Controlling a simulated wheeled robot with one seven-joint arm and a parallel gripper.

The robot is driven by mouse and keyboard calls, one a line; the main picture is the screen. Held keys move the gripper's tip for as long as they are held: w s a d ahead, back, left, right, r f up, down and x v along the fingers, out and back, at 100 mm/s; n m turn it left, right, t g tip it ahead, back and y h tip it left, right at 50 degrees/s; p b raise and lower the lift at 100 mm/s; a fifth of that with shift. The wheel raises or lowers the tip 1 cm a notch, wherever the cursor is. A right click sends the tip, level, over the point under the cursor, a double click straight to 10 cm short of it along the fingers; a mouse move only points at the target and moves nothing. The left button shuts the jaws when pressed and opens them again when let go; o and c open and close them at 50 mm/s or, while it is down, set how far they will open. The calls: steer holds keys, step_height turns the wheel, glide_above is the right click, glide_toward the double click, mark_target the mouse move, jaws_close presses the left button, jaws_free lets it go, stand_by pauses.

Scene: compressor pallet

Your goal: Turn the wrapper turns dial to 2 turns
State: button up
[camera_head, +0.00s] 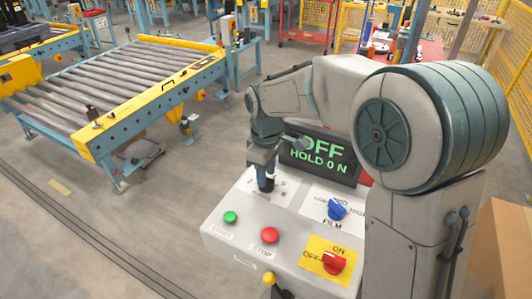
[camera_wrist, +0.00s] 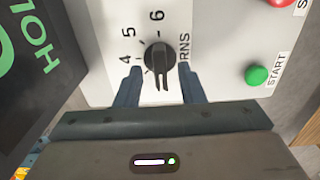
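The wrapper turns dial is a black knob (camera_wrist: 160,57) on the pale panel, with printed 4, 5 and 6 around its visible side and part of the word TURNS. Its other numbers are hidden, and I cannot tell which number it points to. My gripper (camera_wrist: 160,74) is open, with one finger on each side of the knob and visible gaps to it. The display (camera_head: 318,155) reads OFF and HOLD 0 N.
On the panel are a green START button (camera_head: 230,217), a red STOP button (camera_head: 270,235), a blue FILM knob (camera_head: 337,209), a red OFF/ON switch (camera_head: 334,262) and a yellow-tipped lever (camera_head: 269,278). A roller conveyor (camera_head: 130,75) stands at the left, with open floor between.

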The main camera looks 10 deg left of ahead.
step_height(320, 180, up, 13)
stand_by(0.3)
